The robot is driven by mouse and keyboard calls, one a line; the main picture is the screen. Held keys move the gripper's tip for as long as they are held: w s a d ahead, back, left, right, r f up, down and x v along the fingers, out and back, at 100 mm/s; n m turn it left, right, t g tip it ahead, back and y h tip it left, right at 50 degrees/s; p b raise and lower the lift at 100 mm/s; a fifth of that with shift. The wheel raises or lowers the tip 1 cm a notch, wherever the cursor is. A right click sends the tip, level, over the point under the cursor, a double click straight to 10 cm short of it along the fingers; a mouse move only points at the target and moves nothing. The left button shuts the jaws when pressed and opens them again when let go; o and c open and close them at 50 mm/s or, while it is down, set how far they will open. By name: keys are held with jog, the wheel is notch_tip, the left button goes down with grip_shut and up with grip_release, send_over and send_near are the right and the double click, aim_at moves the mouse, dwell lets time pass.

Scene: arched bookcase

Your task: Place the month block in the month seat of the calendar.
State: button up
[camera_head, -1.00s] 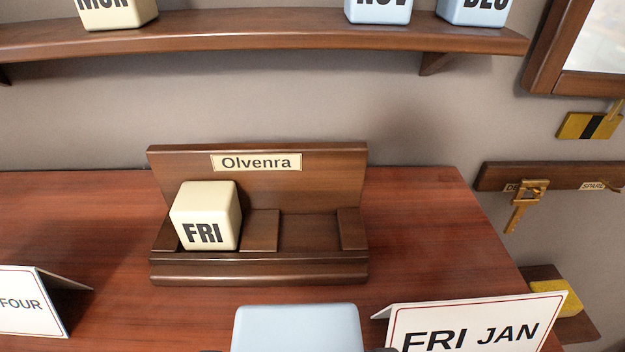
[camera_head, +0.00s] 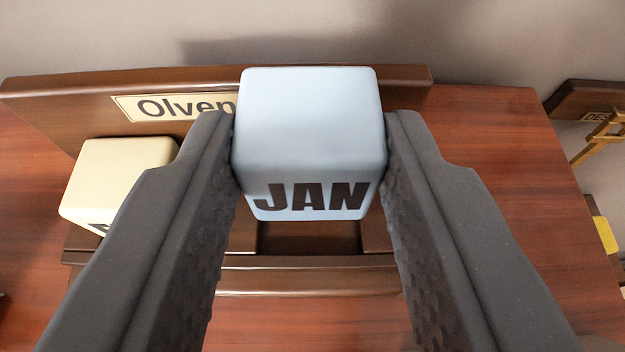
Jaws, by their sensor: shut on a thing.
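The light blue month block (camera_head: 312,130) reads JAN on its lower face. My gripper (camera_head: 312,155) is shut on it, one dark finger at each side. The block is in front of the wooden calendar (camera_head: 60,100), whose plate starts "Olven" with the rest hidden by the block. The month seat (camera_head: 310,238), a recess at the calendar's right part, shows just below the block; whether the block touches it I cannot tell. A cream day block (camera_head: 115,180) sits in the left seat, partly hidden by my left finger.
The calendar stands on a reddish wooden desk (camera_head: 500,150) against a grey wall. To the right, a wall rail (camera_head: 580,98) holds a brass key (camera_head: 605,135), and a yellow thing (camera_head: 606,235) shows at the right edge.

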aim_at(310, 221)
jog(key=shift+f, duration=1.5)
jog(key=shift+f, duration=0.1)
jog(key=o, duration=0.9)
jog(key=shift+o, duration=0.2)
jog(key=v, duration=1.2)
jog(key=shift+b, duration=0.3)
